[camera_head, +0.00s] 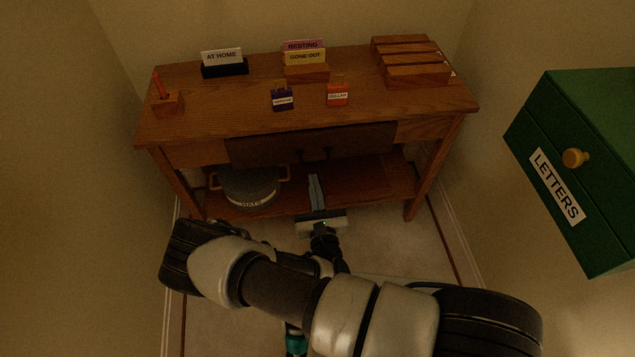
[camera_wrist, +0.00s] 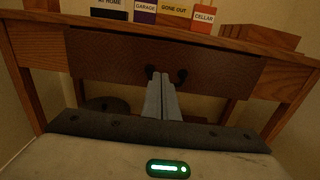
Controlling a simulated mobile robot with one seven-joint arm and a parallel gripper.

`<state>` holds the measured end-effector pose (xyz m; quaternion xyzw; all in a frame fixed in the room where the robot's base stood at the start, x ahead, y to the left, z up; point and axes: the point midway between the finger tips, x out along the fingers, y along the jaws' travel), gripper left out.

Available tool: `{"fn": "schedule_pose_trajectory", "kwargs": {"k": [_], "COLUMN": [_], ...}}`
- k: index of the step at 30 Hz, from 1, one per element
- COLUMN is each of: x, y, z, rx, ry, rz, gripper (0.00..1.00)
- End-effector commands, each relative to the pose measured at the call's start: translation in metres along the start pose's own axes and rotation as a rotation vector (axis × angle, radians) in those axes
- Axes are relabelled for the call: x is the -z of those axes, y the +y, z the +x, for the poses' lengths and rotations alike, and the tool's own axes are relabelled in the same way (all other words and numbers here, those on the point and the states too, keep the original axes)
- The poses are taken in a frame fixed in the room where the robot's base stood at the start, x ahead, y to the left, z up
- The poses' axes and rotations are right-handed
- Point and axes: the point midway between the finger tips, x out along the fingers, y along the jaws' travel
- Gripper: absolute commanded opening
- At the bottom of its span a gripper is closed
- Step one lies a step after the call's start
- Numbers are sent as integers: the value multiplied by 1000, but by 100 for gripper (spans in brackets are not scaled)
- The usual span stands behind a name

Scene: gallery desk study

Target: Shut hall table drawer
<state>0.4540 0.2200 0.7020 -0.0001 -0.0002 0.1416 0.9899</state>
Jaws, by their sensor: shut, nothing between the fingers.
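The hall table (camera_head: 210,120) is wooden and stands against the back wall. Its wide dark brown drawer front (camera_head: 265,149) is under the tabletop; it also shows in the wrist view (camera_wrist: 110,60). How far the drawer stands out is hard to tell. A dark handle (camera_wrist: 181,75) with two visible ends is at the middle of the front. My gripper (camera_head: 313,178) is shut and empty, pointing at the drawer front from below and in front. In the wrist view its fingertips (camera_wrist: 161,76) overlap the handle area; contact cannot be told.
A round grey HATS container (camera_head: 250,190) sits on the lower shelf at left. Card holders, tags, a block with a red stick (camera_head: 167,101) and a slotted wooden rack (camera_head: 415,75) are on top. A green LETTERS box (camera_head: 580,150) juts in at right.

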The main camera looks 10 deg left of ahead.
Motion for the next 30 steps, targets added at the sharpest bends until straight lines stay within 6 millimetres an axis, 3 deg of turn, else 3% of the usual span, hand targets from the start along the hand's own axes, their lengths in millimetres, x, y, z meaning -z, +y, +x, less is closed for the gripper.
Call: {"fn": "schedule_pose_trajectory", "kwargs": {"k": [9, 15, 30], "x": [1, 1, 0], "y": [-1, -1, -1], "z": [69, 97, 108], "rx": [3, 3, 4], "ry": [-3, -1, 0], "rz": [2, 1, 1], "gripper": [0, 0, 0]}}
